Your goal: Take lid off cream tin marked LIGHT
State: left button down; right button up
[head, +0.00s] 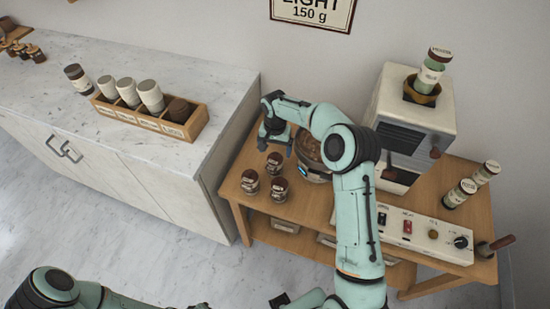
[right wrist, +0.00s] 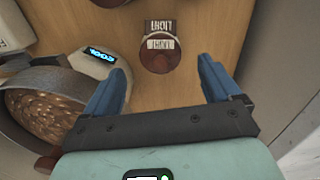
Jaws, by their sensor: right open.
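Several small cream tins with brown lids stand on the wooden cart. In the head view, the back tin (head: 274,163) stands just in front of my right gripper (head: 274,136). Two more tins, a left one (head: 250,181) and a right one (head: 279,189), stand closer; their labels are too small to read. In the right wrist view, a tin (right wrist: 160,57) with its lid on shows beyond the open fingers of my right gripper (right wrist: 163,65). Its label appears to read LIGHT, upside down. The fingers are apart and empty. My left gripper is not clearly visible.
A round pan of brown beans (head: 309,148) with a lit display (right wrist: 100,55) stands close beside the right gripper. A grinder-like machine (head: 412,112) and a switch panel (head: 420,230) are right. A wall sign (head: 313,14) reads LIGHT 150 g. A marble counter (head: 60,80) is left.

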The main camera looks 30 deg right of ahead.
aim_at(275, 154)
notch_tip(275, 154, down, 4)
jog(key=shift+w+r, duration=0.1)
jog(key=shift+r, duration=0.05)
jog(key=c, duration=1.1)
jog(key=shift+r, duration=0.1)
jog(key=shift+c, duration=0.2)
